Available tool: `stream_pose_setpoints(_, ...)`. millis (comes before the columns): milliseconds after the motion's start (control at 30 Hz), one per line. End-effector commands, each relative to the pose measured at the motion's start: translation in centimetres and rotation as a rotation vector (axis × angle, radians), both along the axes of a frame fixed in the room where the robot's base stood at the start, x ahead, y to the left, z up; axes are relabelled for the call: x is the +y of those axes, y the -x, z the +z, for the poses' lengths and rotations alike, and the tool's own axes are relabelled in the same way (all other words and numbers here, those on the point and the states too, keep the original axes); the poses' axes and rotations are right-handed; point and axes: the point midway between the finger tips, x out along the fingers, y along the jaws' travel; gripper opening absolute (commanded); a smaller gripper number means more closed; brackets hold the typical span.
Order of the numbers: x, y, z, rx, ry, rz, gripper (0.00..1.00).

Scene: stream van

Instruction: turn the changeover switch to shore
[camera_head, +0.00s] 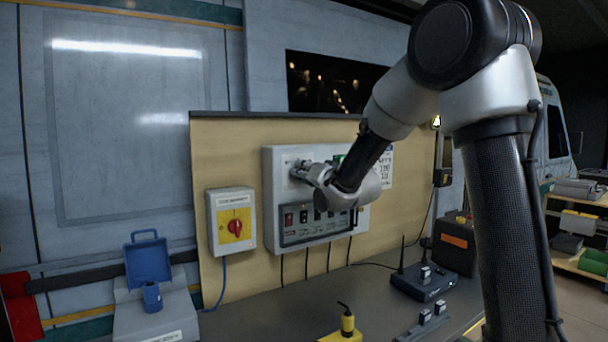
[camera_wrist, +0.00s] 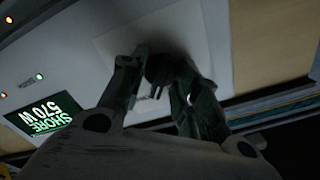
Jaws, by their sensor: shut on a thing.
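The changeover switch (camera_wrist: 163,66) is a dark knob on a pale plate of the white wall panel (camera_head: 272,190). It sits between my fingers in the wrist view, in deep shadow; its pointer and markings cannot be read. My gripper (camera_head: 303,171) is at the panel's upper left in the head view, shut on the knob; it also shows in the wrist view (camera_wrist: 165,85). The panel's green display (camera_wrist: 44,113) appears rotated in the wrist view and reads "SHORE 570 W". In the head view my gripper and arm hide the knob and most of the display.
A grey box with a red rotary switch (camera_head: 235,228) on yellow hangs left of the panel. Rocker switches (camera_head: 289,219) line the panel's lower part.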

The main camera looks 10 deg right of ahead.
Motion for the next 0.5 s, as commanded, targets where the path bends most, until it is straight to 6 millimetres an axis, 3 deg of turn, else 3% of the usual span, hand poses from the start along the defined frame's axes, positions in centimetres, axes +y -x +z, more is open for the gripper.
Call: stream_pose_setpoints(500,-0.06,0.0,-0.11,0.048,-0.142,-0.001,0.08)
